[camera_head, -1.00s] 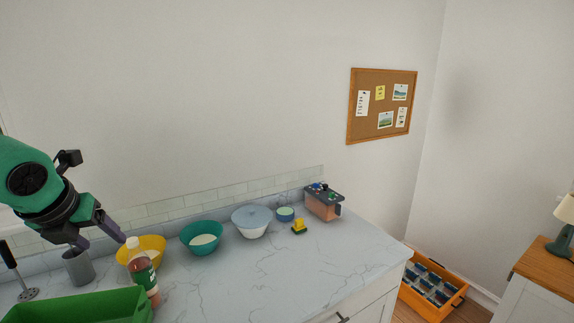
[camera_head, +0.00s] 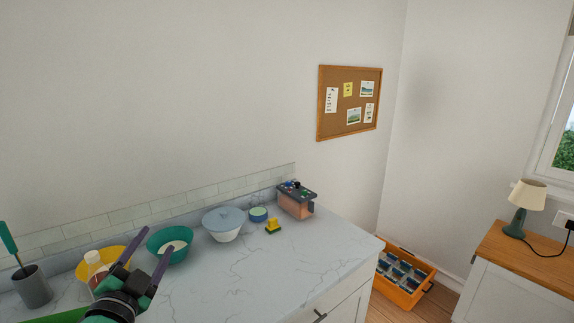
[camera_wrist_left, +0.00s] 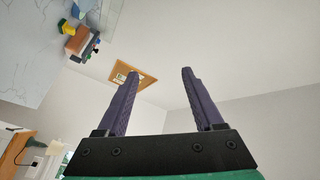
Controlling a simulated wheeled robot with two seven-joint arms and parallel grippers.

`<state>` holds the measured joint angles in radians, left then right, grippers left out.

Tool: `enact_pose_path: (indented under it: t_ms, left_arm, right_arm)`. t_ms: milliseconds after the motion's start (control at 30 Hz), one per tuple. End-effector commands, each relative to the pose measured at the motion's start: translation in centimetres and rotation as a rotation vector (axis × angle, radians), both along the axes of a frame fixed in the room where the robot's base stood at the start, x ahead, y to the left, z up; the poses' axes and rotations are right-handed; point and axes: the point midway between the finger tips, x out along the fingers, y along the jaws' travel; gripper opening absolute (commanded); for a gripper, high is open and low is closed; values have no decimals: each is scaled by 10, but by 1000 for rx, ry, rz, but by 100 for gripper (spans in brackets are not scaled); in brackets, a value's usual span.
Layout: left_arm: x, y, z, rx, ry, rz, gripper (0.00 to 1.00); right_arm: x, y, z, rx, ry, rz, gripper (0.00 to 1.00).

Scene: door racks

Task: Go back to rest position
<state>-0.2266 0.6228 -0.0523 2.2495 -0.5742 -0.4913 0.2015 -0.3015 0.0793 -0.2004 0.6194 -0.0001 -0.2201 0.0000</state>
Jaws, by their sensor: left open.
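My left gripper (camera_head: 160,241) is at the lower left of the head view, its two dark purple fingers spread and pointing up and away. It shows in front of the teal bowl and the bottle. In the left wrist view the left gripper (camera_wrist_left: 160,74) is open with nothing between its fingers; the wall and corkboard lie beyond. A grey cup (camera_head: 34,288) stands upright at the far left of the counter, with a teal-handled utensil (camera_head: 9,240) leaning in it. The gripper is apart from both, to their right. My right gripper is not in view.
On the counter (camera_head: 250,282) are a yellow bowl (camera_head: 90,268), a partly hidden bottle (camera_head: 95,263), a teal bowl (camera_head: 158,249), a lidded bowl (camera_head: 223,226), a yellow object (camera_head: 273,226) and a box (camera_head: 297,204). An orange crate (camera_head: 405,290) is on the floor. The counter's right front is clear.

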Motion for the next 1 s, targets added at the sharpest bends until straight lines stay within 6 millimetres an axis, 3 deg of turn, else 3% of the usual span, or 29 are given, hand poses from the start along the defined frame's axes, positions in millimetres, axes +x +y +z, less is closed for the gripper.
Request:
enact_pose_path:
  t_ms: [33,100,200,300,400,600,867,1000]
  left_arm:
    - [-10,15,-43,-131,135,93,69]
    - [-30,26,-101,-273,329,202,69]
    - [-66,25,-167,-415,574,301,69]
    - [-103,13,-214,-512,781,356,69]
    - [-139,-4,-247,-585,963,385,69]
    - [-210,-44,-288,-693,1291,394,69]
    - [-202,-47,-417,-675,1344,413,69]
    - [-212,-46,-502,-665,1374,422,69]
  right_arm:
    - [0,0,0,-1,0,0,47]
    - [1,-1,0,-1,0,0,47]
    - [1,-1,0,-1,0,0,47]
    - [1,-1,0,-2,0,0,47]
    - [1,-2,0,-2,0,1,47]
    - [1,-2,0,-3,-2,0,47]
    - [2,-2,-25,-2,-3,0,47]
    - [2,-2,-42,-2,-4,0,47]
